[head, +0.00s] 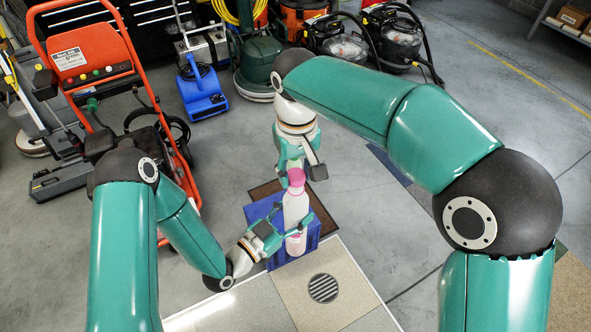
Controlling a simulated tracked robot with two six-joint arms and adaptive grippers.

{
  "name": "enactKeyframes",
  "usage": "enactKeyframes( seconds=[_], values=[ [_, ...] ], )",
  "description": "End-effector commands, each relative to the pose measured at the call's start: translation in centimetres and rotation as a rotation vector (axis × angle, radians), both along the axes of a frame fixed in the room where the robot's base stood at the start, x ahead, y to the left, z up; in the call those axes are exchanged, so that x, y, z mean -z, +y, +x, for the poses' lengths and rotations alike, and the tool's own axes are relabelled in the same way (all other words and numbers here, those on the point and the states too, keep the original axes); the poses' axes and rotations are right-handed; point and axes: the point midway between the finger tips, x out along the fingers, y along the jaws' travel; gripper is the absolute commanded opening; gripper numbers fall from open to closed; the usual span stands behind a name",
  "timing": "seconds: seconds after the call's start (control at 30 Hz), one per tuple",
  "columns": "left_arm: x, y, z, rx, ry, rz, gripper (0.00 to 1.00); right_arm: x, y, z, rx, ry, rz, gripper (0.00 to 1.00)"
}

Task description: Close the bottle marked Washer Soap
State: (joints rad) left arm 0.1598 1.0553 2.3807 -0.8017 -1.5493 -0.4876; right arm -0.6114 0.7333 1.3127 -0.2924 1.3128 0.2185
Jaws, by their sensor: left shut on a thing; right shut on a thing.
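A pale pink-white bottle (296,209) stands roughly upright in the middle of the head view, over a blue crate (279,261). Its label cannot be read from here. A pink cap (296,177) is at its top. My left gripper (287,228) comes in from the left and is shut on the lower part of the bottle. My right gripper (296,164) is above, pointing down, and is shut on the pink cap. Its fingers hide part of the cap, and I cannot tell how fully the cap sits on the neck.
A brown mat (321,214) lies beside the crate. A floor drain (323,288) is in the beige tile in front. A red pressure washer (82,62) stands at the left, a blue blower (201,92) and vacuums (396,38) at the back. Grey floor at the right is open.

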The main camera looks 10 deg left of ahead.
Motion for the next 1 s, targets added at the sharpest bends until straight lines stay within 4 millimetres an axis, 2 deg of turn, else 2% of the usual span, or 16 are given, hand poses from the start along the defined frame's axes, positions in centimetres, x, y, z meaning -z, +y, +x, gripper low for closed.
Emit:
enactKeyframes(
  seconds=[0.23,1.0],
  values=[
    [-0.1,0.0,0.0,0.0,-0.002,-0.001,0.0,1.2,0.0,0.0,0.001,0.001,0.0,0.31],
    [0.0,0.0,0.0,0.0,-0.002,-0.001,0.0,1.7,0.0,0.0,0.0,0.001,0.0,0.31]
  ],
)
